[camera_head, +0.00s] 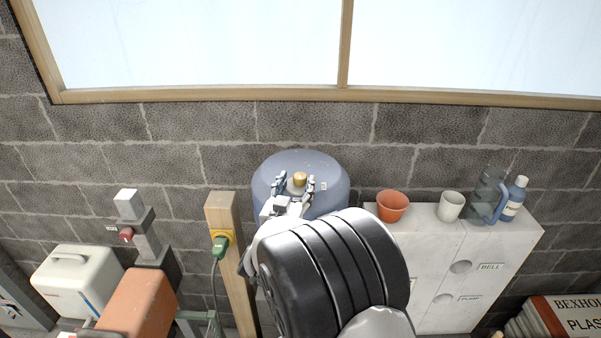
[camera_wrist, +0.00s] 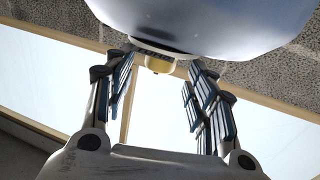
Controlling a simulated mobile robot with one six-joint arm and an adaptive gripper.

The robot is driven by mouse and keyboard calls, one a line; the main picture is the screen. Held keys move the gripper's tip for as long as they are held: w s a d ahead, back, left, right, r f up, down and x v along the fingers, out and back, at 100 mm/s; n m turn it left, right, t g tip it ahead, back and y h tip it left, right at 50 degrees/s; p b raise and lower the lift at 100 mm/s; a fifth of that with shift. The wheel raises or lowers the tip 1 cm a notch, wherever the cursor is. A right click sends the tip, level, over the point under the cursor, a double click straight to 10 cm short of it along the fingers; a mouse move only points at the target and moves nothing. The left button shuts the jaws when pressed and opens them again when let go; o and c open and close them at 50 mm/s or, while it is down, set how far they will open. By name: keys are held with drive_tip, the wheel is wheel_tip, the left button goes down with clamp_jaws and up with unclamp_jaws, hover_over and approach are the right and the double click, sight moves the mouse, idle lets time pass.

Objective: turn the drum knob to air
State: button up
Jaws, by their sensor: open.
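The drum (camera_head: 330,190) is a blue-grey rounded body against the block wall, and it fills the top of the wrist view (camera_wrist: 200,18). A small brass-yellow knob (camera_head: 299,178) stands out from it, and the knob also shows in the wrist view (camera_wrist: 158,65). My gripper (camera_head: 295,183) is open, with one finger on each side of the knob. In the wrist view the fingers (camera_wrist: 162,68) are apart, with gaps beside the knob. A small pale label (camera_head: 323,186) sits right of the knob; its writing is too small to read. My arm hides the lower drum.
A white cabinet (camera_head: 437,240) at right carries an orange pot (camera_head: 392,205), a white cup (camera_head: 451,206), a jug (camera_head: 487,195) and a blue bottle (camera_head: 514,198). A wooden post (camera_head: 231,270) with a green plug (camera_head: 220,245) stands close on the left. A window (camera_head: 200,45) is above.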

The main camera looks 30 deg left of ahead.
sight(298, 181)
drive_tip(key=shift+p+x, duration=0.35)
drive_tip(key=shift+x, duration=1.85)
drive_tip(key=c, duration=1.1)
